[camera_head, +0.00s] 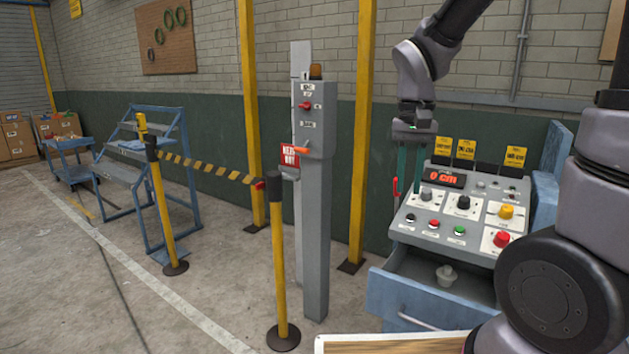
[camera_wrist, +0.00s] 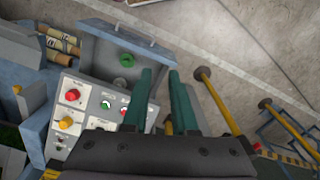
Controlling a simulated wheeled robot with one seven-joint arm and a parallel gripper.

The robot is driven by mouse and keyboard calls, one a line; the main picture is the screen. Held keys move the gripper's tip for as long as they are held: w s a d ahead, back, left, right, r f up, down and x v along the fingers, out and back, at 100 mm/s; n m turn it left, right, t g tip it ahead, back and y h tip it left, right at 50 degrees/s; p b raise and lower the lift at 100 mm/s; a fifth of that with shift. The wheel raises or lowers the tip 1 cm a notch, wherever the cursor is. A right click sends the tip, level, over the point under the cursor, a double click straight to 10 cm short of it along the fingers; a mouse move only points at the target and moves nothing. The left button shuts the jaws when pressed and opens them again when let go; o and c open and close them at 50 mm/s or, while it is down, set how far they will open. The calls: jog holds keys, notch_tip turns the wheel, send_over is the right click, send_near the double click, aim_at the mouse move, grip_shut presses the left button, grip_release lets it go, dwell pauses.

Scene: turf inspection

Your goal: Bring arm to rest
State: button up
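My gripper (camera_head: 408,184) hangs pointing down beside the upper left part of the grey control panel (camera_head: 408,224). Its two green fingers are apart with nothing seen between them. In the wrist view the fingers (camera_wrist: 161,76) also stand apart, over the panel's edge and the floor beyond. My arm comes down from the top of the head view. The gripper appears clear of the panel's buttons, but whether it touches the panel's side cannot be told.
An open blue drawer (camera_head: 399,298) below the panel holds a small pale object (camera_head: 446,274). A grey post (camera_head: 314,220) with a red lever stands left of the gripper. Yellow barrier posts (camera_head: 279,262) and a blue step stand (camera_head: 182,190) are further left. Floor between them is clear.

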jog(key=s+d+r+t+y, duration=0.1)
jog(key=s+d+r+t, duration=0.1)
jog(key=r, duration=0.5)
jog(key=s+d+r+m+t+y, duration=0.1)
jog(key=s+d+r+t, duration=0.2)
jog(key=s+r+t, duration=0.1)
notch_tip(320, 180, up, 3)
jog(key=shift+s+d+f+t, duration=0.2)
jog(key=shift+d+t, duration=0.15)
jog(key=shift+t, duration=0.25)
